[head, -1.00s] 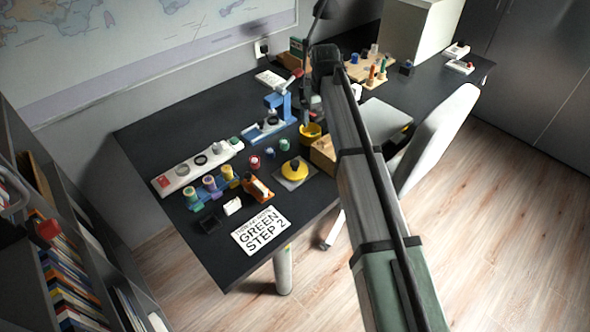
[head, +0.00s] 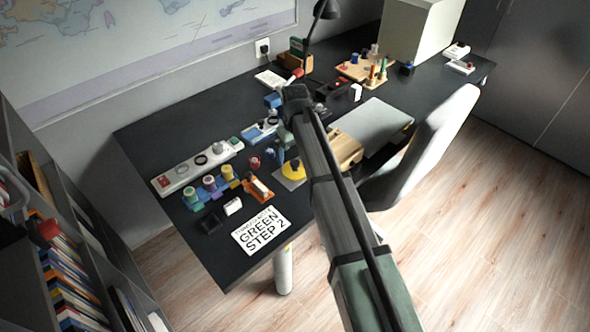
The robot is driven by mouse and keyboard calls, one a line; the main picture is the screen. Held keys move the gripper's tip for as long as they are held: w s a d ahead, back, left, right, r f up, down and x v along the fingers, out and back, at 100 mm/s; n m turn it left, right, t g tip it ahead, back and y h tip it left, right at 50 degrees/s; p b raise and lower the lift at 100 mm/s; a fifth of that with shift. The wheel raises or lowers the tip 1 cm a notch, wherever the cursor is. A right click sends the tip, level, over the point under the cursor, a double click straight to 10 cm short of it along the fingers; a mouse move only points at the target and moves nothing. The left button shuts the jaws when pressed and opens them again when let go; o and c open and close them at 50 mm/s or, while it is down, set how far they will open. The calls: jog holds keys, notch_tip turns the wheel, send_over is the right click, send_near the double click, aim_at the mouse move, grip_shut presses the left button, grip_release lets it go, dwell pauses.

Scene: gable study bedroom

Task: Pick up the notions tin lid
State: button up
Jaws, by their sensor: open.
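The notions tin lid appears to be the round yellow lid (head: 289,171) with a dark knob, lying on a grey square pad (head: 285,183) on the dark desk. My forearm crosses in front of its right side, so only part of it shows. The wrist end of my arm is above and behind the lid in the picture. The yellow tin is hidden too.
Left of the lid stand an orange tape dispenser (head: 258,190), several thread spools on a blue rack (head: 218,191) and a white strip (head: 180,177). A white sign (head: 259,231) lies in front. A wooden box (head: 345,149) and a closed laptop (head: 372,126) are on the right.

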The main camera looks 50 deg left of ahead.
aim_at(295, 162)
jog(key=shift+w+a+f, duration=0.1)
jog(key=shift+f, duration=2.65)
jog(key=shift+c, duration=0.4)
jog(key=c, duration=0.6)
